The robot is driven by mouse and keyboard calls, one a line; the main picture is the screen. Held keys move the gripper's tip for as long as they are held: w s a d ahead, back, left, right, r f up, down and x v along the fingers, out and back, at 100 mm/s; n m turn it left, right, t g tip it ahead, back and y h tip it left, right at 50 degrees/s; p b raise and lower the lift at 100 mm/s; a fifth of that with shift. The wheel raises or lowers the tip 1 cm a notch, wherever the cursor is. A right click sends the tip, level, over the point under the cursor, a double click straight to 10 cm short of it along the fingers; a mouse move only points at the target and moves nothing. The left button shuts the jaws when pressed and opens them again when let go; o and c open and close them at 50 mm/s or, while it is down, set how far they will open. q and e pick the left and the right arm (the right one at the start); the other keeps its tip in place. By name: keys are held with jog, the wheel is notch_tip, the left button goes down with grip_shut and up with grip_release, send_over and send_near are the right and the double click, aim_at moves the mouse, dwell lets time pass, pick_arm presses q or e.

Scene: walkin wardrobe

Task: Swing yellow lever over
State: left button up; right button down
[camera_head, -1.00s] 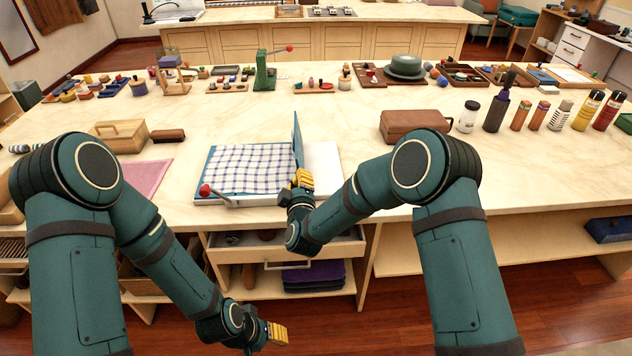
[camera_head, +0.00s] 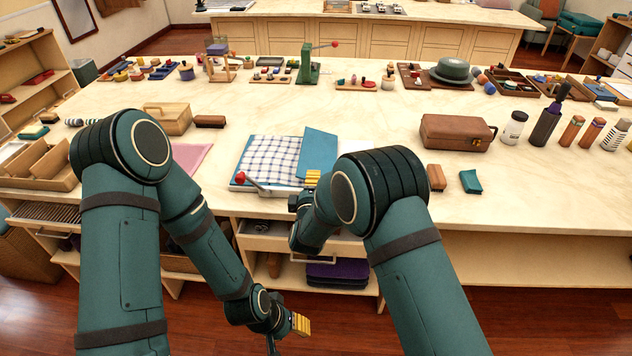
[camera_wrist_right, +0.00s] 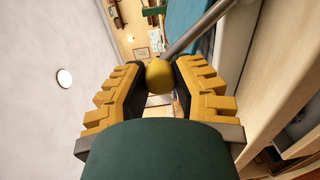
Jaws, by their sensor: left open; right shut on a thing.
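A folding board with a white base (camera_head: 238,186) lies at the table's front edge, with a blue-and-white checked cloth (camera_head: 268,155) on it. Its blue flap (camera_head: 318,147) leans left above the cloth's right part. In the right wrist view, the yellow lever's round knob (camera_wrist_right: 160,75) sits between the fingers of my right gripper (camera_wrist_right: 160,85), which is shut on it; its grey rod (camera_wrist_right: 198,29) runs up to the right. In the head view my right gripper (camera_head: 312,178) is at the board's front right and hides the lever. My left gripper (camera_head: 300,325) is open, low before the table.
A red-knobbed lever (camera_head: 241,178) stands at the board's front left. A wooden box (camera_head: 168,119) and pink cloth (camera_head: 190,157) are left. An open drawer (camera_head: 272,235) is below the board.

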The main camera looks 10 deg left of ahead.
jog(key=shift+w+r, duration=0.1)
jog(key=shift+r, duration=0.05)
jog(key=c, duration=0.7)
grip_release()
jog(key=shift+a, duration=0.1)
jog(key=s, duration=1.2)
jog(key=shift+d+r, duration=0.25)
jog(key=shift+d, duration=0.05)
